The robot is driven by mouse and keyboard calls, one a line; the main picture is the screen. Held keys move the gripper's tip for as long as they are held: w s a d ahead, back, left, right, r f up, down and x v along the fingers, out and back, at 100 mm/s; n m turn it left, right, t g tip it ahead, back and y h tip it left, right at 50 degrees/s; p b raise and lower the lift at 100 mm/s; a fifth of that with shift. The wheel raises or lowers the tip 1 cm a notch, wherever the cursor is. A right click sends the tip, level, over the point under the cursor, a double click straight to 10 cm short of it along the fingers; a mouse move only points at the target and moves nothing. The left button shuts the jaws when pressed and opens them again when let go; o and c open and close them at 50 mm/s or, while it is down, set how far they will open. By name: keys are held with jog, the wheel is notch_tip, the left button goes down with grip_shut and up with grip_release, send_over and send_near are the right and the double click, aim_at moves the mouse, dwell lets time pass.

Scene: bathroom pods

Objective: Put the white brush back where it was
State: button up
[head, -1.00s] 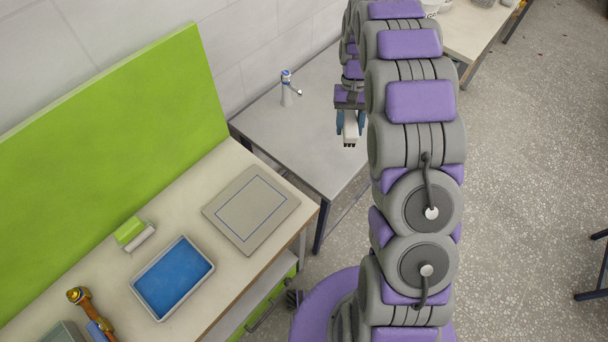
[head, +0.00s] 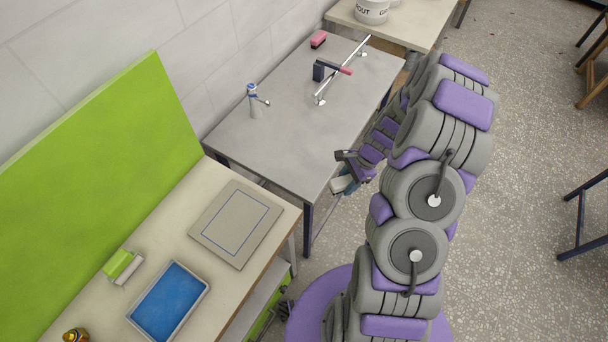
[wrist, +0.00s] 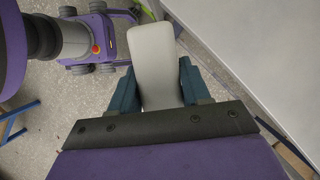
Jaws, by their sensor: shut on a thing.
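My gripper (wrist: 153,88) is shut on the white brush (wrist: 153,62), whose pale, smooth back stands between the two teal fingers in the wrist view. Its bristles are hidden there. In the head view my gripper (head: 346,182) hangs by the front edge of the grey table (head: 290,135), and only a small pale part of the brush shows. A board with a blue outlined square (head: 238,222) lies bare on the wooden bench, to the left of my gripper.
A blue tray (head: 168,302) and a green-and-white item (head: 122,266) lie on the bench (head: 205,180). The grey table carries a small dispenser (head: 256,102), a pink brush (head: 318,40) and a metal rail (head: 343,68) with a dark-and-pink tool. Its front middle is clear.

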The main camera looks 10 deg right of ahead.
jog(key=shift+s+d+f+m, duration=0.25)
jog(key=shift+s+f+m, duration=0.15)
jog(key=shift+m, duration=0.1)
jog(key=shift+a, duration=0.1)
jog(key=b, duration=0.2)
send_over(301, 176)
jog(key=d, duration=0.2)
jog(key=shift+x, duration=0.8)
jog(key=shift+d+f+b, duration=0.1)
jog(key=shift+f+b, duration=0.4)
jog(key=shift+f, duration=1.35)
jog(key=shift+r, duration=0.1)
jog(key=o, duration=1)
